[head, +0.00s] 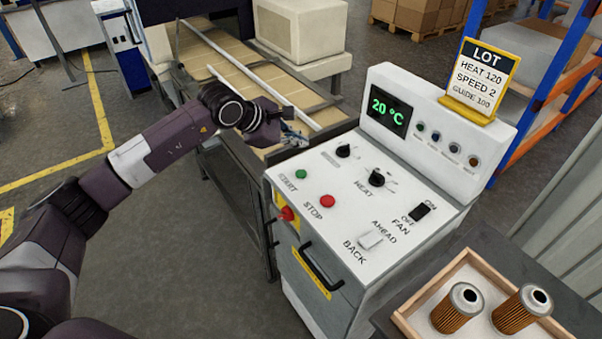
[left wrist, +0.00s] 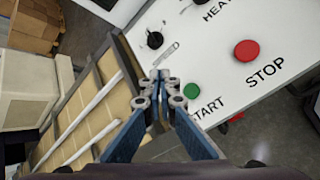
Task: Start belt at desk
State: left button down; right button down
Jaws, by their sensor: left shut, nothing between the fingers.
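The control desk (head: 322,225) is white with a sloped panel. Its green START button (head: 301,174) sits at the panel's left edge, with the red STOP button (head: 327,201) beside it. In the left wrist view the green button (left wrist: 191,91) is just right of my fingers and the red button (left wrist: 246,50) is farther up. My left gripper (head: 300,140) is shut and empty near the desk's upper left corner; its fingertips also show in the left wrist view (left wrist: 160,75). The belt (head: 235,72) runs behind the desk. My right gripper is not in view.
A LOT sign (head: 480,80) reads heat 120, speed 2, guide 100. Knobs, a fan switch (head: 419,212) and an AHEAD/BACK switch (head: 371,239) are on the panel. A wooden tray (head: 407,325) with filter cartridges (head: 456,308) stands at lower right.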

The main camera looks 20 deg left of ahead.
aim_at(299, 174)
pick_arm(q)
notch_tip(299, 174, down, 7)
jog(key=b, duration=0.3)
jog(key=shift+f, duration=0.15)
jog(key=shift+f+b, duration=0.45)
jog(key=shift+b, duration=0.15)
jog(key=shift+r, duration=0.1)
dwell(0.7)
jog(key=shift+f+b, duration=0.45)
jog(key=shift+b, duration=0.15)
jog(key=shift+f+b, duration=0.5)
jog(key=shift+b, duration=0.05)
dwell(0.4)
jog(key=shift+r, duration=0.15)
jog(key=shift+r+p, duration=0.3)
jog(key=shift+r, duration=0.4)
